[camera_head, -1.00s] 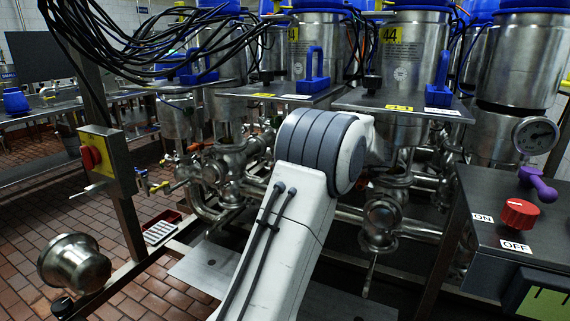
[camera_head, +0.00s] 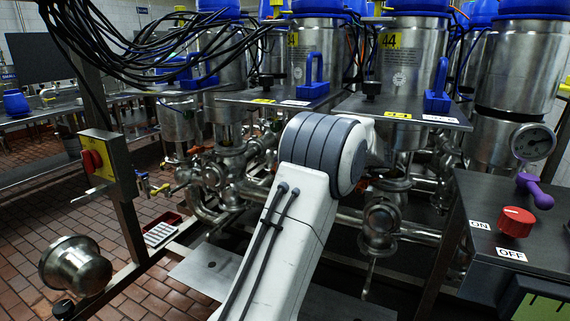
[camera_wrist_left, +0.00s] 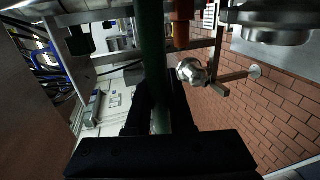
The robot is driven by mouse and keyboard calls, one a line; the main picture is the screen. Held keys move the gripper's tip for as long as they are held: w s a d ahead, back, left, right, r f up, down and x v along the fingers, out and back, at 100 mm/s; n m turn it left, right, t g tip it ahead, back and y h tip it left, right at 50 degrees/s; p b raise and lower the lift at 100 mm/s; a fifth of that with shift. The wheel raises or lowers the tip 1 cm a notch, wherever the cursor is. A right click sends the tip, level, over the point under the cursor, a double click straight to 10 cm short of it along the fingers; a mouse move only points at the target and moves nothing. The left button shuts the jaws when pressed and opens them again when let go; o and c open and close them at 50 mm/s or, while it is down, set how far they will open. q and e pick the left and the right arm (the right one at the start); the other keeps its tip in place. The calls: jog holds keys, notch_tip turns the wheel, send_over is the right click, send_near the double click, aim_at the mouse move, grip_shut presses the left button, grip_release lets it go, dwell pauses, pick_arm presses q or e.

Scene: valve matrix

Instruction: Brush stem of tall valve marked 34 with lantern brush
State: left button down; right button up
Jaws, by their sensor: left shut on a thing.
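In the left wrist view, my left gripper (camera_wrist_left: 160,118) has its dark jaws closed around a dark green upright rod (camera_wrist_left: 153,50). The rod's ends are not clear, so I cannot see any bristles. In the head view, my white arm covers the middle and hides the gripper and what it holds. Tall steel valves (camera_head: 402,65) with blue tops stand behind the arm. A smaller yellow tag (camera_head: 398,115) on the right-hand plate is too small to read surely. I cannot pick out the stem of valve 34. My right gripper is not in view.
Blue-handled tools (camera_head: 313,76) stand on the dark plates. A control box (camera_head: 515,225) with a red knob and a purple handle (camera_head: 535,190) is at right. A yellow switch box (camera_head: 103,160) is at left.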

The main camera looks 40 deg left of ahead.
pick_arm(q)
jog(key=shift+d, duration=0.2)
jog(key=s+d+b, duration=0.3)
jog(key=s+b, duration=0.3)
jog(key=s, duration=0.6)
jog(key=shift+s+b, duration=0.3)
jog(key=shift+b, duration=0.1)
dwell(0.9)
